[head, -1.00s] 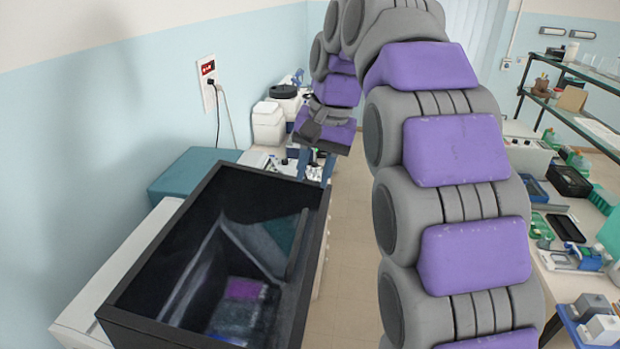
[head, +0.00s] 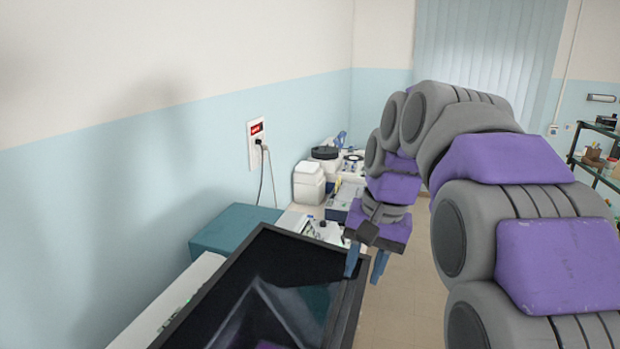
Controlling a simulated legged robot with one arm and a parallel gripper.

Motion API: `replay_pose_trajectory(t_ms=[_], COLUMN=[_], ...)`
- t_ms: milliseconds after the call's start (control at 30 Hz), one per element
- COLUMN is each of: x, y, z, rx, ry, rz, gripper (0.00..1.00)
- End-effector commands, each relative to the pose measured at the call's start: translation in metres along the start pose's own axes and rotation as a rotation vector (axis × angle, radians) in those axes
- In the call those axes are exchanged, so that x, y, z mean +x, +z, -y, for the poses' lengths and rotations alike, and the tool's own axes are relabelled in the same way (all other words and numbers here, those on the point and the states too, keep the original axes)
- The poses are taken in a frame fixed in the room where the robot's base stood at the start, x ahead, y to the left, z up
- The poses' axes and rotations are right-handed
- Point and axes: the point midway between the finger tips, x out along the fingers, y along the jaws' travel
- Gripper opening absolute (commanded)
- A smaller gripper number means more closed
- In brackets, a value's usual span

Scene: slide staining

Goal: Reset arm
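My gripper (head: 366,266) hangs at the end of my purple and grey arm, pointing down. Its two blue fingers are apart, with nothing seen between them. My arm curves from the lower right up and over toward the middle.
A teal box (head: 225,230) and white containers (head: 308,185) stand along the left wall, near a socket (head: 256,135) with plugged-in cables. Clear floor (head: 408,290) shows between box and arm. A shelf (head: 598,170) stands at far right.

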Motion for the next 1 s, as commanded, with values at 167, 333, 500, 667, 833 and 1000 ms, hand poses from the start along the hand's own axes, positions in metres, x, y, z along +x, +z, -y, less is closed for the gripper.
replay_pose_trajectory(t_ms=[167, 333, 500, 667, 833, 1000], x=[0.026, 0.055, 0.086, 0.117, 0.142, 0.161], y=[0.042, 0.082, 0.127, 0.17, 0.204, 0.23], z=[-0.022, -0.046, -0.072, -0.098, -0.119, -0.135], rx=[-0.032, -0.072, -0.122, -0.177, -0.225, -0.262], ry=[0.034, 0.069, 0.105, 0.139, 0.165, 0.182], rz=[0.031, 0.055, 0.079, 0.107, 0.13, 0.147], gripper=[0.35, 0.35, 0.35, 0.35, 0.35, 0.35])
